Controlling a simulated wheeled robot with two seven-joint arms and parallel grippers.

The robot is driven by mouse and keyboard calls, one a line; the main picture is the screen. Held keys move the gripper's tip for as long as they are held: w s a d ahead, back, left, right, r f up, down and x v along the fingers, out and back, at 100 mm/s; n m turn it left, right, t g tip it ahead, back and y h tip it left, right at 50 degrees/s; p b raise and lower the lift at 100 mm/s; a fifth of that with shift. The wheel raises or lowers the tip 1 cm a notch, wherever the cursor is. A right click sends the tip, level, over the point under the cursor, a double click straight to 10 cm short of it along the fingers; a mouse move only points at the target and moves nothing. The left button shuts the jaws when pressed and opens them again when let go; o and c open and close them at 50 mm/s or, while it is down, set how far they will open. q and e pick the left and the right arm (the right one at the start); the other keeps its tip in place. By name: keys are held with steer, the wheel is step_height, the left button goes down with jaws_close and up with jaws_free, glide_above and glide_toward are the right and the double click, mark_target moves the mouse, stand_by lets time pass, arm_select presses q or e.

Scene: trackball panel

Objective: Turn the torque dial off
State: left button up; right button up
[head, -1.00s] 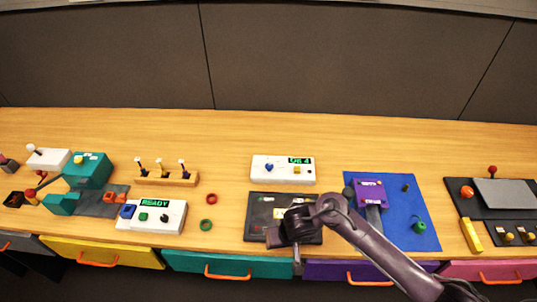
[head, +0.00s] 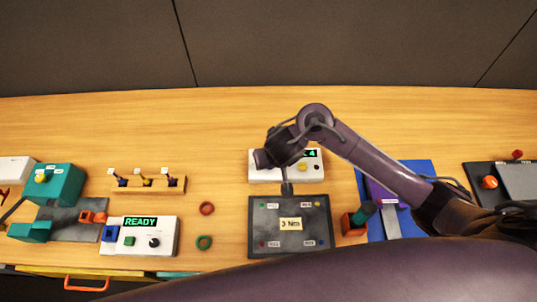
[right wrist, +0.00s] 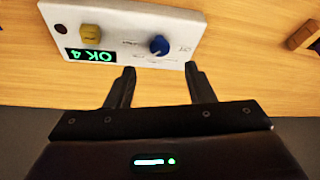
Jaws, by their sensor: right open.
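The white control box (head: 262,177) with a green lit display stands behind the black plate. In the right wrist view the same box (right wrist: 122,30) appears turned around, with a blue dial (right wrist: 158,45), a yellow knob (right wrist: 90,33) and a display reading OK 4. I cannot read its small lettering. My right gripper (head: 287,188) is over the front of this box and hides the blue dial in the head view. In the right wrist view my right gripper (right wrist: 159,72) is open and empty, its fingertips apart on either side of the blue dial's line, short of it. My left gripper is out of view.
The black plate (head: 262,245) with a 3 Nm card lies in front. A red holder with a teal-handled tool (head: 355,222) stands at its right. The wood behind the control box is clear.

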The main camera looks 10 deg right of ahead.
steer(key=b+x, duration=0.1)
steer(key=x, duration=0.1)
steer(key=b+x, duration=0.1)
steer(key=x, duration=0.1)
steer(key=shift+s+f, duration=0.15)
steer(key=shift+f, duration=0.2)
steer(key=shift+b+x, duration=0.35)
steer(key=shift+x, duration=0.5)
steer(key=c, duration=0.5)
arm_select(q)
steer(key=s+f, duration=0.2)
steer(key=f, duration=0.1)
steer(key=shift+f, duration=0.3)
arm_select(e)
steer(key=c, duration=0.5)
